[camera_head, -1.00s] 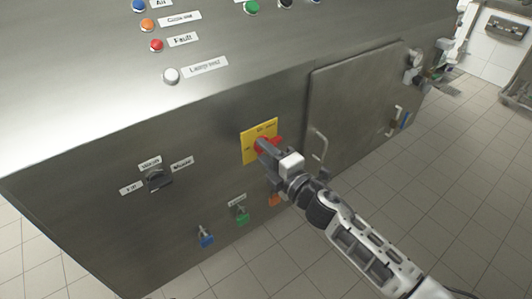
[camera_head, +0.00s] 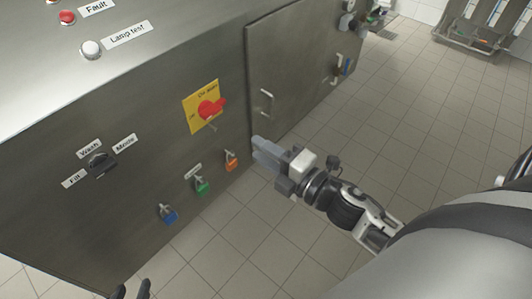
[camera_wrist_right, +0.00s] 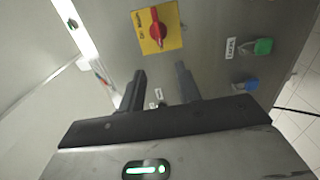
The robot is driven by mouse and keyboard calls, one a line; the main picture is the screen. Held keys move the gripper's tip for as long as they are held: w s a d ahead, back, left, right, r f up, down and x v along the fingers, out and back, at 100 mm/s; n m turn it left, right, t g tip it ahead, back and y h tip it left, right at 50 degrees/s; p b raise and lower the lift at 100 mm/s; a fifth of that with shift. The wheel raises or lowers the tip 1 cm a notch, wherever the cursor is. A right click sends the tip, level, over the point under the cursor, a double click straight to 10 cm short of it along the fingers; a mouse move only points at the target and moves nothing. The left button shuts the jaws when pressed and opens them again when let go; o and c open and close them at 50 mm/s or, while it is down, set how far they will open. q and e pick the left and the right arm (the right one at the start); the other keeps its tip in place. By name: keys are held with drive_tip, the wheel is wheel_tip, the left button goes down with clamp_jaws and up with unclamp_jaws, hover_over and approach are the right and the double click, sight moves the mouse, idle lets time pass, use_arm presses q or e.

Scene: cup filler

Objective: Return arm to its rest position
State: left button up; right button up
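My right arm comes in from the right in the head view. Its gripper (camera_head: 262,153) hangs in front of the steel cabinet, below and to the right of the red rotary switch (camera_head: 209,109) on its yellow plate (camera_head: 193,122). In the right wrist view the two fingers of the right gripper (camera_wrist_right: 162,88) stand apart with nothing between them, and the red switch (camera_wrist_right: 157,29) is beyond them, untouched. My left gripper (camera_head: 131,291) shows only as two dark fingertips at the bottom edge of the head view, apart and empty.
The cabinet front carries a mode selector (camera_head: 100,163) and blue (camera_head: 168,215), green (camera_head: 202,186) and orange (camera_head: 231,161) padlocks. A closed door with a handle (camera_head: 267,102) is right of the switch. The tiled floor (camera_head: 400,110) at right is clear.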

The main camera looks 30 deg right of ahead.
drive_tip(key=shift+s, duration=0.2)
idle(0.3)
use_arm(q)
drive_tip(key=shift+s, duration=0.1)
